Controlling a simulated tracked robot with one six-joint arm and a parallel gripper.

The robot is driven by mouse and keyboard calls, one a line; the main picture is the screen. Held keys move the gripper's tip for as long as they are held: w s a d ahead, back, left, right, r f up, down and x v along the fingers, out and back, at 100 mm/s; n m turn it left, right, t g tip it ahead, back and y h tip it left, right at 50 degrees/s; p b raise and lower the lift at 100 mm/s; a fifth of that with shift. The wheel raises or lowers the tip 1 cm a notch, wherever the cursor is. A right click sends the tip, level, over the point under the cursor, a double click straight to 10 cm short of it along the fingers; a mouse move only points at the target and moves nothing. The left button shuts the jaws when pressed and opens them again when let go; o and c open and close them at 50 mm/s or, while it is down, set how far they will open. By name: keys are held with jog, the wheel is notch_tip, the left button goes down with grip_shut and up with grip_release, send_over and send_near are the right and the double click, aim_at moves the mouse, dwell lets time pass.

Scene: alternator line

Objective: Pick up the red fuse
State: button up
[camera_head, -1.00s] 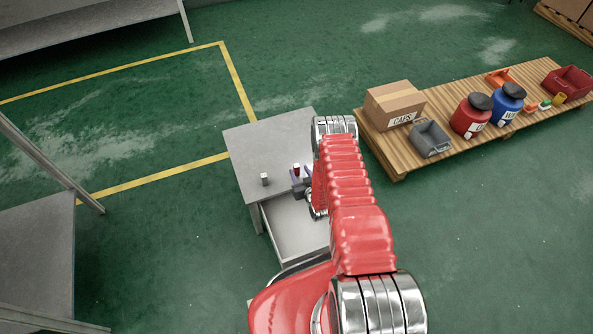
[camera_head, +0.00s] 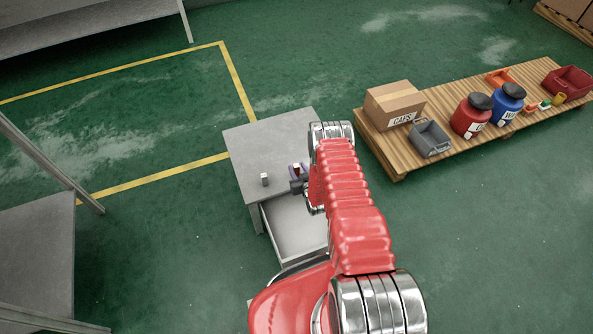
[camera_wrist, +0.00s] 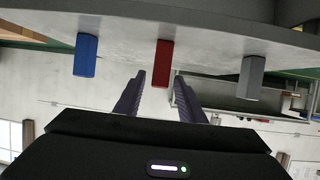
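The red fuse (camera_wrist: 163,60) stands on the grey table, which shows upside down along the top of the wrist view. My gripper (camera_wrist: 160,77) has its two dark fingers spread, with the fuse in line with the gap between them. I cannot tell how far the fuse is from the fingertips; nothing is held. A blue fuse (camera_wrist: 86,56) is to the left and a grey fuse (camera_wrist: 249,77) to the right, both outside the fingers. In the head view the grey fuse (camera_head: 264,180) stands on the tabletop; my arm largely hides the red fuse area.
The grey table (camera_head: 262,143) has an open, empty-looking drawer (camera_head: 290,228) below my gripper. A wooden pallet (camera_head: 400,165) to the right holds a cardboard box (camera_head: 392,97), a grey bin (camera_head: 431,138), red and blue canisters and several small items. The tabletop's left part is clear.

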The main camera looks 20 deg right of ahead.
grip_shut()
jog(key=shift+r, duration=0.1)
dwell(0.3)
notch_tip(320, 180, up, 10)
dwell(0.7)
dwell(0.5)
